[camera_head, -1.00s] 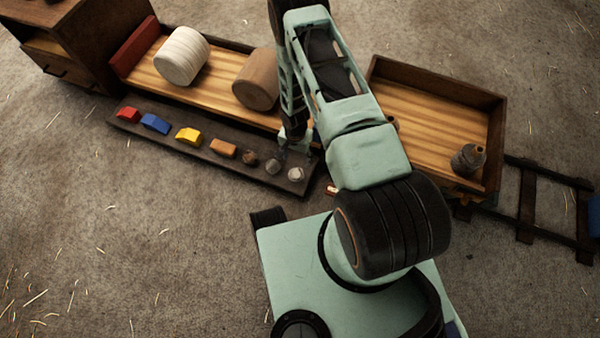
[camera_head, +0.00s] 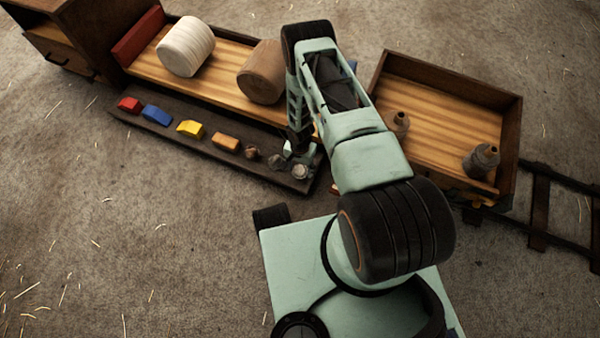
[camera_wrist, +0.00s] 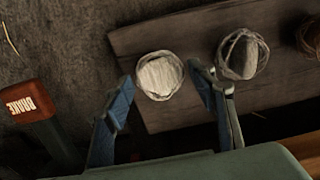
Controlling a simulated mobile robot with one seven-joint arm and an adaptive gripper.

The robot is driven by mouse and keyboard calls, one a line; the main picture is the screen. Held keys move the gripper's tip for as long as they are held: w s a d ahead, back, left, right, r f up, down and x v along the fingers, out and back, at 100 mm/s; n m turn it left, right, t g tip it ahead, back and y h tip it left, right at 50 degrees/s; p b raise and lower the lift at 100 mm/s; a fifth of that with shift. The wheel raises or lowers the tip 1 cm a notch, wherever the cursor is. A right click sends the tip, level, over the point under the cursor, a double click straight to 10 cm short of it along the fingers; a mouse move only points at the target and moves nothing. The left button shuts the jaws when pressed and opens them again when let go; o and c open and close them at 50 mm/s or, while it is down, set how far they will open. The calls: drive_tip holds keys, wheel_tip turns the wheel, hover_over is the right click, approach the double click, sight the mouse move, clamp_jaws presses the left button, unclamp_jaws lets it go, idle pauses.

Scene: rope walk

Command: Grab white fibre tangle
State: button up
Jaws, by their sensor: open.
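The white fibre tangle (camera_wrist: 160,76) is a pale bundle inside a thin round outline, lying at the end of a long dark board (camera_wrist: 185,40). In the head view the white tangle (camera_head: 300,172) shows at the board's right end, just below my gripper (camera_head: 296,155). In the wrist view my gripper (camera_wrist: 164,80) is open, with one blue-grey finger on each side of the tangle. The right fingertip is also close to a grey tangle (camera_wrist: 242,56). I cannot tell whether either finger touches anything.
A brown tangle (camera_wrist: 312,36) and red (camera_head: 129,104), blue (camera_head: 157,115), yellow (camera_head: 190,129) and orange (camera_head: 226,141) pieces line the board. A red handle marked BRAKE (camera_wrist: 28,102) stands left of my fingers. Behind are wagons with a white roll (camera_head: 186,46) and bottles (camera_head: 481,160).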

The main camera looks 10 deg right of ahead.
drive_tip(key=shift+f, duration=0.1)
drive_tip(key=shift+c, duration=0.4)
drive_tip(key=c, duration=0.9)
